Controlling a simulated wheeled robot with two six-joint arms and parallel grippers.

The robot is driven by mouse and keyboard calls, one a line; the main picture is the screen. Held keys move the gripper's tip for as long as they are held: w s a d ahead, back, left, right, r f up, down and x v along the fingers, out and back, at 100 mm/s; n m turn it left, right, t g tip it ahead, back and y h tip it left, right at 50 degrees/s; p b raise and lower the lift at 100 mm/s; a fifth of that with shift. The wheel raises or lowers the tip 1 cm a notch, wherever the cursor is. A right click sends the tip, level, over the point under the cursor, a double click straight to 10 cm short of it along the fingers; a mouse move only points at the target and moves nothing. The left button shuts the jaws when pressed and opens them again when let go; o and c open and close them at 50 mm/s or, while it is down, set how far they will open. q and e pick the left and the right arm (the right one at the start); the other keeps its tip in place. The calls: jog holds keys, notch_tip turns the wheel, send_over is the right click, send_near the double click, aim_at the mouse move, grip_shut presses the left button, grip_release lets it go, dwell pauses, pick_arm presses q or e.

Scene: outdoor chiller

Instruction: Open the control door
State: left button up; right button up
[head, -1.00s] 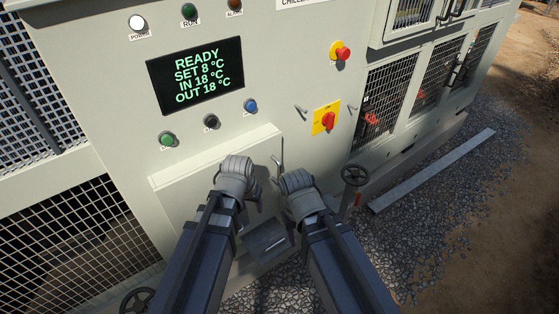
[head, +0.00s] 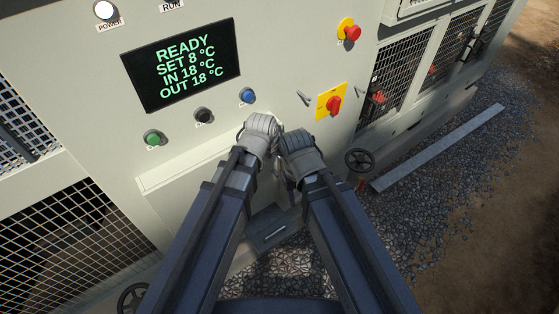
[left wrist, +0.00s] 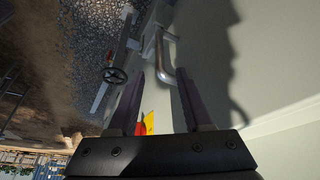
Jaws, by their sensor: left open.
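The control door (head: 172,197) is a pale panel with a raised top edge, below the display and buttons on the chiller front. It looks closed. Its bent metal handle (left wrist: 162,58) shows in the left wrist view, close to my left fingertips. My left gripper (left wrist: 157,76) is open, its two dark fingers on either side of the handle's near end; I cannot tell whether they touch it. In the head view both wrists hide most of the handle. My right gripper (head: 298,178) is beside the left one, its fingers hidden.
A yellow plate with a red rotary switch (head: 331,103) and a red stop button (head: 350,31) are up right. A black handwheel (head: 359,160) sticks out right of my right wrist. A grey box (head: 272,228) is below the arms. Gravel (head: 420,215) lies to the right.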

aim_at(279, 161)
pick_arm(q)
jog(key=shift+b+x, duration=3.5)
jog(key=shift+x, duration=0.45)
jog(key=shift+a, duration=0.1)
grip_shut()
